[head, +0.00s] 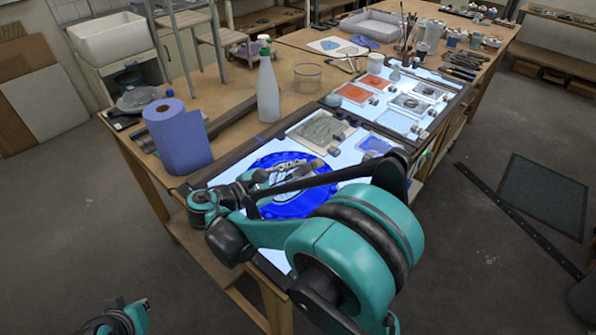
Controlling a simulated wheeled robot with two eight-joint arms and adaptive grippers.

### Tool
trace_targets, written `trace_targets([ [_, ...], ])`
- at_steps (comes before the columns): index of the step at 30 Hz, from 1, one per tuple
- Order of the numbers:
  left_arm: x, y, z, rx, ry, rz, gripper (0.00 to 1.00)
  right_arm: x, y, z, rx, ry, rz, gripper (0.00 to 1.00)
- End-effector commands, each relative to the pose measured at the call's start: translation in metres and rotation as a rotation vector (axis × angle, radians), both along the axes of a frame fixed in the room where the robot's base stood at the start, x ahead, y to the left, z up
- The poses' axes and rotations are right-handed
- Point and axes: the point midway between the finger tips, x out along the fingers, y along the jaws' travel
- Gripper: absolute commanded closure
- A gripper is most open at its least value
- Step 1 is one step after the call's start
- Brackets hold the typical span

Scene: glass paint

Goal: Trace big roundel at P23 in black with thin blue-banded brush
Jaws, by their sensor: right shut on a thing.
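The big blue roundel (297,205) lies on the lit light table at the near end of the bench. Dark and white line work shows inside it, partly covered by my right arm. My right gripper (313,167) is over the far part of the roundel, shut on the brush. The brush is too small and covered to make out its blue band or whether its tip touches the glass. A part of my left arm (120,319) shows at the bottom left edge; its fingers cannot be made out.
A clear bowl (307,76) is behind. Glass panels (322,131) and small jars lie beyond the roundel. Brushes (407,35) stand farther back.

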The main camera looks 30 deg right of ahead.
Motion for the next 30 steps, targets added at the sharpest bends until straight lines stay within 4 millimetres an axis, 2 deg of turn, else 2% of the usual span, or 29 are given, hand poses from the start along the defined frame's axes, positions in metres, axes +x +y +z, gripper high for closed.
trace_targets([
  [5,0.0,0.0,0.0,0.0,0.0,0.0,1.0,0.0,-0.003,0.0,0.0,0.0,-0.001,1.0],
  [15,0.0,0.0,0.0,0.0,0.0,0.0,1.0,-0.003,-0.022,0.0,0.0,0.0,-0.002,1.0],
  [23,0.0,0.0,0.0,0.0,0.0,0.0,1.0,-0.004,-0.029,0.0,0.001,0.0,-0.001,1.0],
  [30,0.0,0.0,0.001,0.0,0.0,0.0,1.0,-0.008,-0.042,0.0,0.0,0.0,-0.002,1.0],
])
